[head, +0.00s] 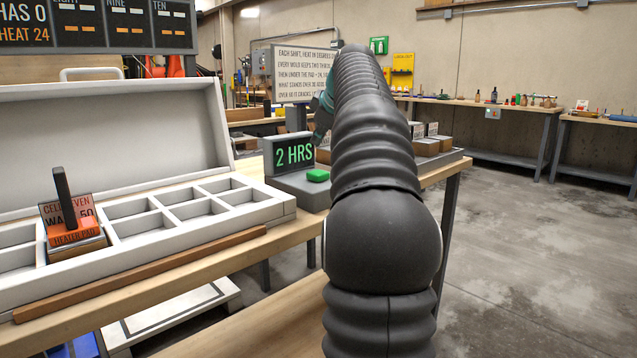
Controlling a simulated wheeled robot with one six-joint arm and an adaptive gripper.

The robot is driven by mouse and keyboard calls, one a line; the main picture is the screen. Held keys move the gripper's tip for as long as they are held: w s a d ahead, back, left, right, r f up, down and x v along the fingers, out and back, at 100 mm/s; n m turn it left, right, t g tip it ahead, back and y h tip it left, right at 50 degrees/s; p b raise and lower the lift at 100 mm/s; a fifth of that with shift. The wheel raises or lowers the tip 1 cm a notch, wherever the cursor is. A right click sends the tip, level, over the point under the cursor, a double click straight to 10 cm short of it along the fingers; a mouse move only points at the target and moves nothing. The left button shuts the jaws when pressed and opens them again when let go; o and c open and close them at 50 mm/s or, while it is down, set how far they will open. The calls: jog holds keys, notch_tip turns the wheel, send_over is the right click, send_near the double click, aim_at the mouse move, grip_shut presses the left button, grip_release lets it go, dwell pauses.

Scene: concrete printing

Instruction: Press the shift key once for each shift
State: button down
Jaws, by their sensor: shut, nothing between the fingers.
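A grey console (301,188) stands on the bench, with a dark display (293,154) reading "2 HRS" in green. A green key (318,175) sits on top of the console, just right of and in front of the display; no lettering shows on it. My gripper (317,136), partly hidden by my arm, shows as a small teal and dark shape behind and above the display. It looks shut and empty, and apart from the green key. My dark ribbed arm covers the bench right of the key.
A white case (110,132) with an open lid and several compartments lies at left. An orange heater pad block (73,232) with a black handle sits in one. A text board (305,75) and dark schedule board (120,25) stand behind. Small blocks (425,146) lie right of my arm.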

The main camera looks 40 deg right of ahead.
aim_at(318, 173)
jog(key=shift+f+b, duration=1.85)
jog(key=shift+f, duration=0.75)
jog(key=shift+f, duration=0.35)
jog(key=shift+f+b, duration=0.6)
jog(key=shift+b, duration=0.05)
jog(key=shift+r, duration=0.15)
jog(key=shift+r+p, duration=0.85)
jog(key=shift+p, duration=0.1)
notch_tip(318, 173, up, 5)
jog(key=p, duration=0.5)
